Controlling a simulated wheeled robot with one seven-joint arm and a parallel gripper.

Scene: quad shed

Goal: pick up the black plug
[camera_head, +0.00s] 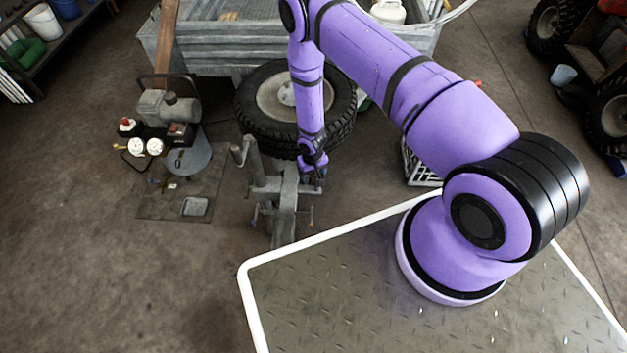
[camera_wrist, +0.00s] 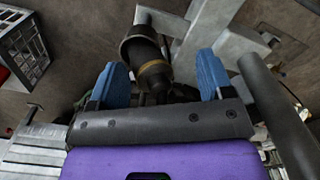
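The black plug (camera_wrist: 148,60), a dark cylinder with a tan band, shows in the wrist view between and slightly beyond the two blue fingertips of my gripper (camera_wrist: 161,78). My gripper is open, with a gap visible between the plug and the right finger. The left finger is close to the plug; I cannot tell if they touch. In the head view my gripper (camera_head: 313,172) points down beside the grey metal stand (camera_head: 285,205), in front of the tyre. I cannot make out the plug in the head view.
The tyre (camera_head: 258,130) leans by the metal trailer (camera_head: 235,50). A compressor (camera_head: 165,107) stands left. A crate (camera_head: 418,168) stands right, also in the wrist view (camera_wrist: 22,50). Grey metal bars (camera_wrist: 208,25) lie close beyond the fingers. The floor at far left is clear.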

